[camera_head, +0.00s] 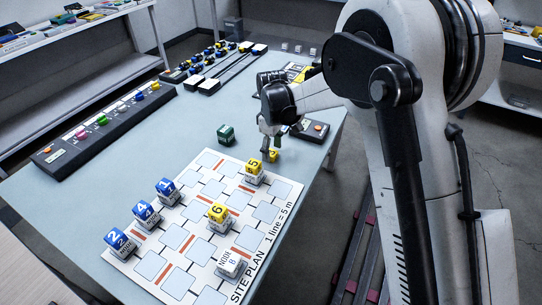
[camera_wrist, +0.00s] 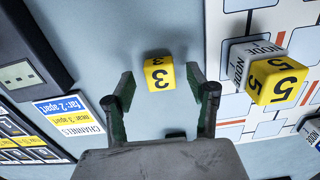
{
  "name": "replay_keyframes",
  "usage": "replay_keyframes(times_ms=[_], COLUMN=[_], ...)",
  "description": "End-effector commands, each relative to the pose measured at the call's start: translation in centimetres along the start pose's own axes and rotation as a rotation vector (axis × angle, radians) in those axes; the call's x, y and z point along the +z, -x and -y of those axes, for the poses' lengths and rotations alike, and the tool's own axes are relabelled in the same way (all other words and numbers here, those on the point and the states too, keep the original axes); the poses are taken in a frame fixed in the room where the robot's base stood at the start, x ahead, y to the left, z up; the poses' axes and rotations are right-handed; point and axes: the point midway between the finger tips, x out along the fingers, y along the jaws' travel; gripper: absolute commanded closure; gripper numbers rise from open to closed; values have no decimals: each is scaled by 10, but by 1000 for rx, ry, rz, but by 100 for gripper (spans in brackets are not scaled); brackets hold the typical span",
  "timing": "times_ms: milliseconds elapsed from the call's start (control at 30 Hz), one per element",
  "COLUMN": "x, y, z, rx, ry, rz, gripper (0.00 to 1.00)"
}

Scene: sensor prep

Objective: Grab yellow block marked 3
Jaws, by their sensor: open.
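The yellow block marked 3 (camera_wrist: 158,73) lies on the bare blue table, beside the site plan board, in the wrist view. It looks upside down there. In the head view the yellow block (camera_head: 272,155) is partly hidden below my gripper. My gripper (camera_wrist: 158,85) is open, and its two green-padded fingers stand either side of the block, with the block just beyond or between the tips. In the head view my gripper (camera_head: 271,140) is low over the table.
The site plan board (camera_head: 176,236) holds yellow blocks 5 (camera_head: 254,167) and 6 (camera_head: 218,213), and blue blocks 2, 4 and 1 on white nodes. A dark green block (camera_head: 226,134) stands left of my gripper. A black box with an orange button (camera_head: 317,128) is to the right.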

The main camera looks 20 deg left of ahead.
Motion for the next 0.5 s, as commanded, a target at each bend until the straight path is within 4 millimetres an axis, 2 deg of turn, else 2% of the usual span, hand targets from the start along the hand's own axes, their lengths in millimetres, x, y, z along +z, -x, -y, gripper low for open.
replay_keyframes(times_ms=[33,133,367,500], x=[0,0,0,0], y=[-9,-17,-19,-18], z=[0,0,0,0], rx=[0,0,0,0], ry=[0,0,0,0], rz=[0,0,0,0], gripper=[48,48,48,66])
